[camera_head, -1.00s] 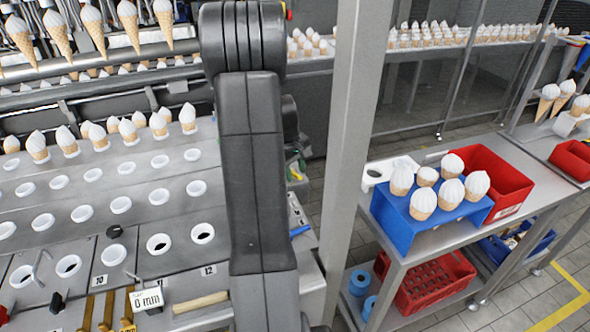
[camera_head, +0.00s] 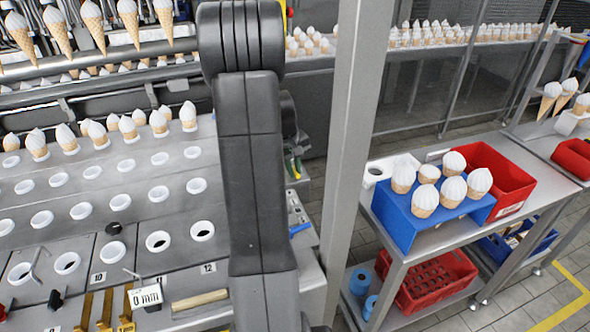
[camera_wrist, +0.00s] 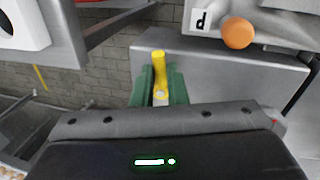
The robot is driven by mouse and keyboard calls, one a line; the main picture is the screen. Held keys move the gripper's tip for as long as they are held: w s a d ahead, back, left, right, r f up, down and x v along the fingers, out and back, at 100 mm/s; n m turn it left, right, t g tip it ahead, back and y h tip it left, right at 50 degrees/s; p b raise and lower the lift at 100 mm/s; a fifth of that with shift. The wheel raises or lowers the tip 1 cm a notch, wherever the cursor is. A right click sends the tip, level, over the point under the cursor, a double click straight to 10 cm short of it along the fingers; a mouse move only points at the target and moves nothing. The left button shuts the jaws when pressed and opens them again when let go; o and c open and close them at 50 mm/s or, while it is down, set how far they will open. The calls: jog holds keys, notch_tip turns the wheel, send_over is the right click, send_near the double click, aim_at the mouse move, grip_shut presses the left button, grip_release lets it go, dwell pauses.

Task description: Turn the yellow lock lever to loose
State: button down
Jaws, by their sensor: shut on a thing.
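The yellow lock lever (camera_wrist: 158,62) shows in the wrist view, upright in the picture, at the middle. My gripper (camera_wrist: 158,88) has two green fingers, one on each side of the lever's lower part, and is shut on it. A round pale pivot or bolt end shows at the lever's base between the fingers. The lever is in front of a grey metal box face.
An orange knob (camera_wrist: 238,33) sits beside a white label (camera_wrist: 201,20) marked "d" at the upper right of the wrist view. In the head view a metal post (camera_head: 350,150) stands right of my arm. A blue cone holder (camera_head: 425,222) and red bin (camera_head: 495,180) sit on a side table.

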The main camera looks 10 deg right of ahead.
jog(key=c, duration=1.5)
grip_release()
jog(key=shift+o, duration=0.2)
notch_tip(320, 180, up, 14)
jog(key=a, duration=0.2)
jog(key=shift+s+a+f+b, duration=0.2)
jog(key=shift+s+a+b, duration=0.05)
jog(key=shift+s+b, duration=0.15)
jog(key=f, duration=0.4)
jog(key=d+f, duration=0.1)
jog(key=f, duration=0.4)
jog(key=d+f+p, duration=0.1)
jog(key=f, duration=0.3)
jog(key=shift+w+d+f, duration=0.2)
jog(key=shift+w+d, duration=0.05)
jog(key=shift+w, duration=0.15)
jog(key=shift+d+n, duration=0.15)
jog(key=shift+n, duration=0.25)
jog(key=shift+f, duration=0.1)
